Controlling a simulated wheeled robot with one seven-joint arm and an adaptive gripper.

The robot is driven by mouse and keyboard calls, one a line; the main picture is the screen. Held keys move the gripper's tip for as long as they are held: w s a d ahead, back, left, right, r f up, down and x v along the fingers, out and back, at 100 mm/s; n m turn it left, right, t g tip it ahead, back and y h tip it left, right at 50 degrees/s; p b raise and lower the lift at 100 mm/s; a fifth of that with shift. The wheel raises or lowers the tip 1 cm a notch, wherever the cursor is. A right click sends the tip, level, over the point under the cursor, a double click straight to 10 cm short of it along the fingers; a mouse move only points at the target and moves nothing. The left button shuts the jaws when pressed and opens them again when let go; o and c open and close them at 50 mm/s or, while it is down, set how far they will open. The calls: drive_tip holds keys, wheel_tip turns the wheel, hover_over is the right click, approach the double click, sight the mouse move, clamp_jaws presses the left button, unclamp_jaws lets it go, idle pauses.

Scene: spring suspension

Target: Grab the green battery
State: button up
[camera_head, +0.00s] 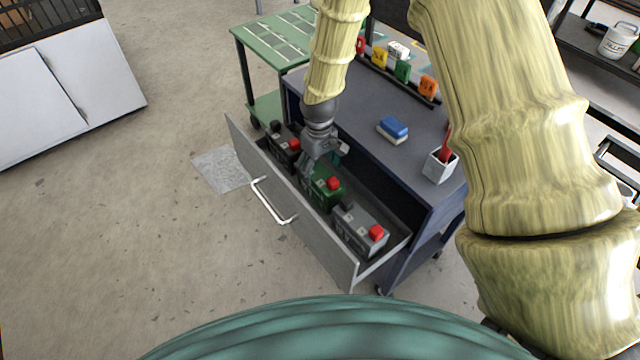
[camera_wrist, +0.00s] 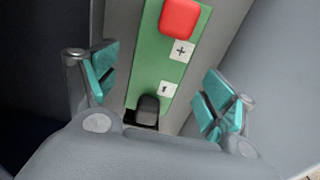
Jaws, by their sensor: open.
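The green battery (camera_head: 323,190) sits in the open drawer, between two other batteries. It has a red cap on one end and a black one on the other. In the wrist view the green battery (camera_wrist: 172,62) lies between my fingers, with "+" and "-" labels on its top. My gripper (camera_head: 318,160) is open above the black-cap end of the battery. In the wrist view my gripper (camera_wrist: 160,95) shows teal pads, one on each side of the battery, with gaps between. Part of the battery is hidden by the gripper in the head view.
A grey battery (camera_head: 358,230) and a dark battery (camera_head: 284,146) stand in the drawer (camera_head: 318,252), on either side.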

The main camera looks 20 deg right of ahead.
drive_tip(key=shift+s+d+f, duration=0.1)
drive_tip(key=shift+d+f, duration=0.05)
drive_tip(key=shift+f, duration=3.35)
clamp_jaws()
drive_tip(key=shift+r, duration=0.1)
